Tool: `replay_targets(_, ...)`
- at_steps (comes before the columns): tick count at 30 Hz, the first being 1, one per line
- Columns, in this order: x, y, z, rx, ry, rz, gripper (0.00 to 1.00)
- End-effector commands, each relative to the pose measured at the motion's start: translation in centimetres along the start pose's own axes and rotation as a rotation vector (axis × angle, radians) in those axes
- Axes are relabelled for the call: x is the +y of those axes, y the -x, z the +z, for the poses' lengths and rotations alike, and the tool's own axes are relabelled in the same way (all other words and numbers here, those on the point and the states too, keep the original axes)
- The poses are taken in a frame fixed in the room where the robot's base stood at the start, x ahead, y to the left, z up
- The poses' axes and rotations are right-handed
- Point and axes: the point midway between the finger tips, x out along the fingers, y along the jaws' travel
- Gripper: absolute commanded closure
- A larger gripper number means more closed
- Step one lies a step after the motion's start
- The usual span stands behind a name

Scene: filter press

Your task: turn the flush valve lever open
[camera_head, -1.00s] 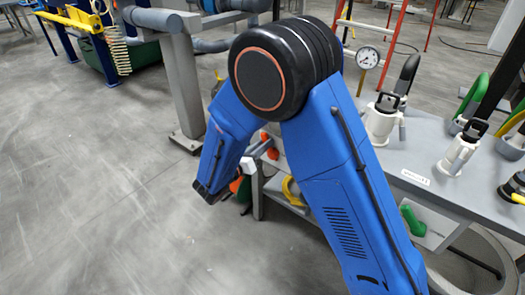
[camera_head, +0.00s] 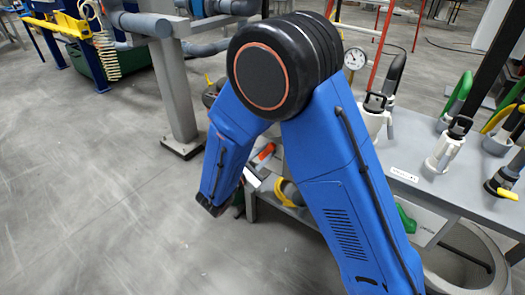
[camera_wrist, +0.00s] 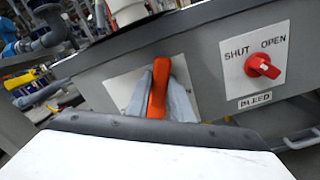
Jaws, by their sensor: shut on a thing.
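The orange lever (camera_wrist: 158,88) stands upright in front of a pale label plate (camera_wrist: 127,90) on the grey panel in the wrist view. My gripper (camera_wrist: 160,92) is shut on this lever, with one grey finger on each side of it. The fingers and wrist cover the lower part of the lever and most of the plate, so its lettering cannot be read. In the head view my blue forearm hangs down left of the bench, and the gripper's hold on the lever is hidden there.
Right of the lever, close by, is a red knob (camera_wrist: 262,67) on a plate marked SHUT, OPEN and BLEED. In the head view the bench (camera_head: 420,172) carries white fittings (camera_head: 447,150) and hoses. Open floor (camera_head: 90,190) lies to the left.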

Motion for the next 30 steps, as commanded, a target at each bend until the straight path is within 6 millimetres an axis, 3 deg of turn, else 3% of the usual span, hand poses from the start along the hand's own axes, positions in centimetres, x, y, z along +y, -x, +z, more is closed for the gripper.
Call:
replay_targets(12,-1.5,0.0,-0.2,0.001,-0.247,0.000,1.00)
replay_targets(30,-1.9,0.1,-0.3,0.001,-0.308,-0.001,1.00)
